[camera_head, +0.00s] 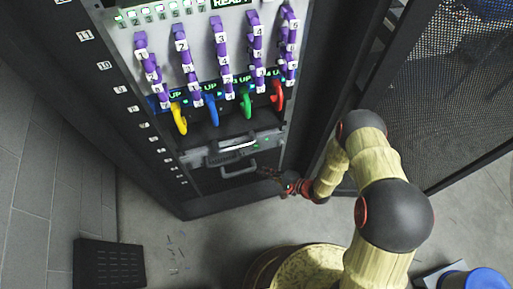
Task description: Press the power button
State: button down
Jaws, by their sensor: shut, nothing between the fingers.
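A dark server rack (172,182) stands at the upper left and centre, with a numbered scale along its left rail. Near its bottom a grey unit (222,153) with a dark front has small green lights at its right. I cannot tell which part is the power button. Below is a dark panel with a pale handle (238,172). My gripper (266,172) is in front of the rack's lower right, just right of this handle. It is shut and looks empty; whether it touches the rack is unclear.
Yellow (179,119), blue (212,110), green (246,103) and red (278,96) cables hang above the unit. Purple numbered pieces are higher. A mesh door (440,90) stands open right. A dark floor grate (108,263) and a blue round object (475,280) lie low.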

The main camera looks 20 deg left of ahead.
aim_at(256, 147)
jog(key=w+a+b, duration=0.2)
jog(key=w+a, duration=0.2)
jog(key=w, duration=0.3)
jog(key=shift+w+a, duration=0.25)
dwell(1.5)
jog(key=shift+w+a, duration=0.25)
jog(key=shift+w, duration=0.1)
jog(key=shift+w+a+b, duration=0.2)
jog(key=shift+w+b, duration=0.1)
jog(key=shift+w, duration=0.1)
dwell(0.9)
jog(key=shift+s, duration=0.1)
jog(key=shift+s+d+p, duration=0.4)
jog(key=shift+s+d, duration=0.05)
jog(key=shift+s, duration=0.2)
